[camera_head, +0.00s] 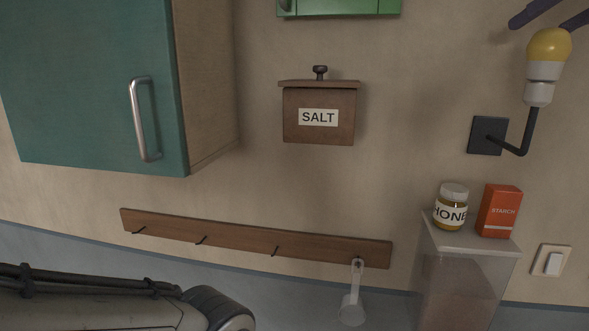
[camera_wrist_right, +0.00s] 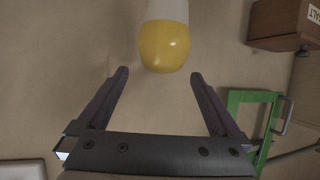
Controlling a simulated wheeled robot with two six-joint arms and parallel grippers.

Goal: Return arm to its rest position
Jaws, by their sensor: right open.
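My right gripper (camera_head: 549,18) shows at the top right of the head view, just above a yellow-and-white bulb (camera_head: 548,50). The bulb stands upright in a black wall-mounted lamp arm (camera_head: 527,140). In the right wrist view my right gripper (camera_wrist_right: 158,74) is open, its two dark fingers spread wide with nothing held between them. The bulb's yellow dome (camera_wrist_right: 165,50) is beyond and between the fingertips, apparently clear of both. My left gripper is out of view; part of my own arm shows at the lower left of the head view.
A teal cabinet (camera_head: 90,80) juts out at upper left. A wooden salt box (camera_head: 319,117) and green frame (camera_head: 340,6) are on the wall. A hook rail (camera_head: 255,238) is below. A honey jar (camera_head: 452,207) and starch box (camera_head: 499,211) stand on a clear container (camera_head: 465,275).

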